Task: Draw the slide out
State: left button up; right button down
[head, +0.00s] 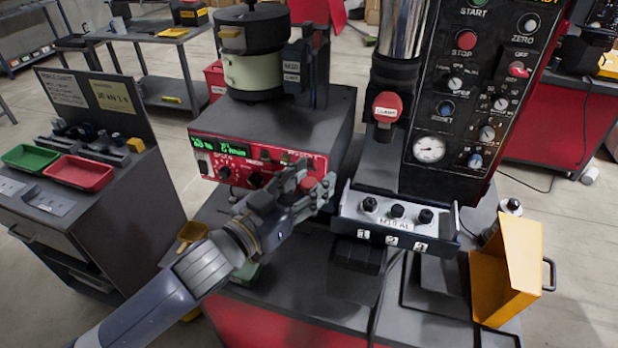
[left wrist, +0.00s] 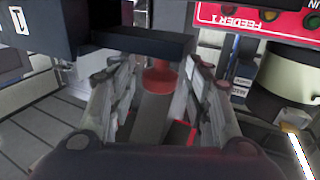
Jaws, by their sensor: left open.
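The slide (head: 396,219) is a light metal-fronted block with black knobs and the labels M10 AL, 1, 2 and 3. It sits at the foot of the black press column. My left gripper (head: 318,190) is open and in front of the red feeder panel, just left of the slide in the head view. In the left wrist view the open fingers (left wrist: 150,95) point forward, with a red round knob (left wrist: 160,77) seen between them. A dark bar crosses above them, and a block marked 1 (left wrist: 16,20) shows at the upper left. I cannot tell whether anything touches.
The feeder's red control panel (head: 245,165) is behind my left gripper. The press's black control panel (head: 470,95) rises behind the slide. A yellow-orange bin (head: 505,275) stands right of the slide. Red and green trays (head: 78,172) lie on the left cart.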

pick_arm(q)
jog(key=shift+c, duration=0.2)
grip_shut()
jog(key=shift+d, duration=0.1)
jog(key=shift+w, duration=0.1)
